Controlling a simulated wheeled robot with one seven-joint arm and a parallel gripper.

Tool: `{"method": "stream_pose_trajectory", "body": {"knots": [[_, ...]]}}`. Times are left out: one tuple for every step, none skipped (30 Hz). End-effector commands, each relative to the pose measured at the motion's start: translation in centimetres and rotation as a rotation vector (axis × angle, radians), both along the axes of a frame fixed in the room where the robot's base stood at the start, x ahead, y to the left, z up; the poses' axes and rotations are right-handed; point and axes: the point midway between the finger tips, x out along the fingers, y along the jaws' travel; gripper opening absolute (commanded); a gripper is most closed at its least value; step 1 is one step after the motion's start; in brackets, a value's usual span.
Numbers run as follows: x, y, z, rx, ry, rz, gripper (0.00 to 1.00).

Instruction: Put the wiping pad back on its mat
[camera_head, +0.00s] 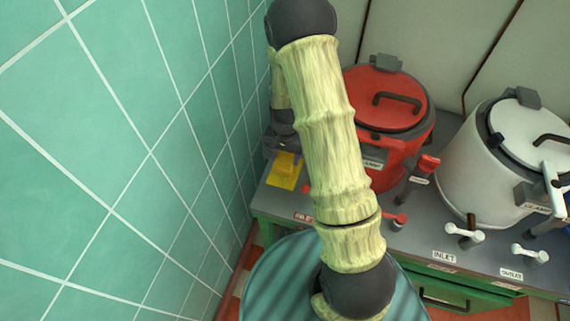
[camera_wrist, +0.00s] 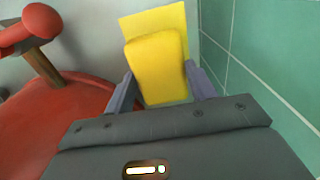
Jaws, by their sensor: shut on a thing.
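The wiping pad (camera_wrist: 157,66) is a thick yellow block held between the two grey fingers of my gripper (camera_wrist: 160,86) in the wrist view. It also shows in the head view (camera_head: 286,162), just below my gripper (camera_head: 284,148). The flat yellow mat (camera_head: 281,182) lies on the grey counter by the tiled wall. In the wrist view the mat (camera_wrist: 154,19) shows beyond the pad, which hides part of it. The pad overlaps the mat in both views. I cannot tell whether they touch.
A red kettle (camera_head: 399,147) stands just right of my arm, with a white kettle (camera_head: 478,165) farther right. Red and white valve handles (camera_head: 465,235) line the counter's front. The green tiled wall (camera_head: 130,150) is close on the left. A red handle (camera_wrist: 28,30) shows in the wrist view.

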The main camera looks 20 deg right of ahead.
Motion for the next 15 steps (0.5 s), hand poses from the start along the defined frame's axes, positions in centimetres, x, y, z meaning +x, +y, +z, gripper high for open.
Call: {"method": "stream_pose_trajectory", "body": {"knots": [[0.0,0.0,-0.3,0.000,-0.001,0.000,0.34],[0.1,0.0,-0.3,0.000,-0.002,0.000,0.34],[0.1,0.0,-0.3,0.001,-0.003,0.000,0.34],[0.1,0.0,-0.3,0.000,-0.004,0.000,0.34],[0.1,0.0,-0.2,0.000,-0.004,0.000,0.34],[0.1,0.0,-0.2,0.001,-0.003,0.000,0.34],[0.1,0.0,-0.2,0.001,-0.003,0.000,0.34],[0.1,0.0,-0.2,0.000,-0.002,0.000,0.34],[0.1,0.0,-0.3,0.000,-0.002,0.000,0.34],[0.1,0.0,-0.4,0.000,-0.002,0.000,0.34],[0.0,0.0,-0.6,0.000,-0.001,0.000,0.34],[0.0,0.0,-1.0,0.000,0.000,-0.001,0.34],[0.0,0.0,-1.4,0.000,0.001,-0.001,0.34],[-0.1,0.0,-1.9,0.000,0.002,-0.001,0.34],[0.0,0.0,-2.5,0.001,0.001,-0.001,0.34]]}}
